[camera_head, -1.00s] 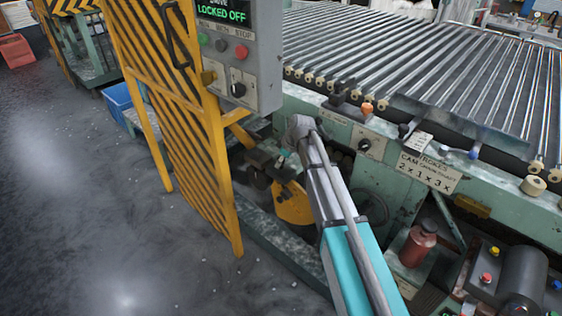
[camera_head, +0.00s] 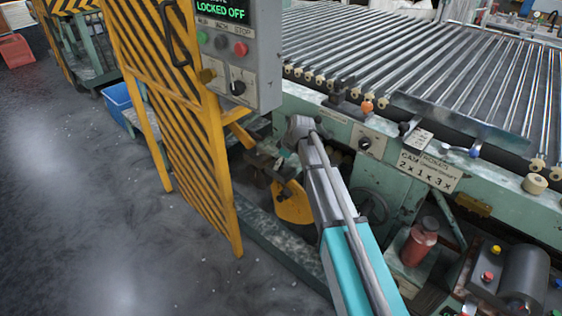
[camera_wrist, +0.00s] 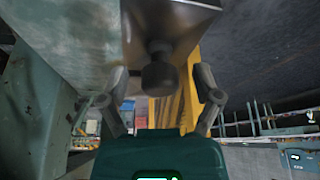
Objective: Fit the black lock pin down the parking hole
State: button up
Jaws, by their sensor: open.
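A black knob-like piece, which looks like the lock pin (camera_wrist: 158,72), sits against a worn grey metal bracket (camera_wrist: 182,20) in the wrist view. My gripper (camera_wrist: 161,80) is open, with one finger on each side of the black piece and a visible gap to both. In the head view the end of my arm reaches low beside the green machine, near a dark bracket (camera_head: 262,160) above a yellow curved plate (camera_head: 293,204). The pin is too small and dark to make out there. I cannot tell where the parking hole is.
A yellow-and-black striped guard (camera_head: 185,130) stands left of my arm, with a control box (camera_head: 240,50) reading "LOCKED OFF". The roller bed (camera_head: 430,75) lies above right. A red bottle (camera_head: 420,243) stands on the machine's lower shelf. The floor at left is mostly clear.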

jog(key=shift+r, duration=0.1)
notch_tip(320, 180, up, 13)
jog(key=p, duration=1.3)
jog(key=s+d+r+m+t+h+p, duration=0.1)
jog(key=s+d+r+m+p, duration=0.1)
jog(key=s+r+m+p, duration=0.3)
jog(key=s+d+r+m+t+h+p, duration=0.1)
jog(key=s+r+m+p, duration=0.3)
jog(key=s, duration=0.8)
jog(key=shift+s+d+r+m+h+p, duration=0.25)
jog(key=shift+d+r+m+h+p, duration=0.25)
jog(key=shift+d+m, duration=0.4)
jog(key=shift+f, duration=0.15)
jog(key=s+d+m+g, duration=0.1)
jog(key=s+d, duration=0.1)
jog(key=d, duration=0.4)
jog(key=s+d+f+g, duration=0.1)
jog(key=s+d, duration=0.2)
jog(key=d, duration=0.3)
jog(key=s+d+m+g+h, duration=0.1)
jog(key=s+d, duration=0.2)
jog(key=d, duration=0.3)
jog(key=shift+s+f+m+g, duration=0.2)
jog(key=shift+m+g, duration=0.1)
jog(key=shift+g, duration=0.1)
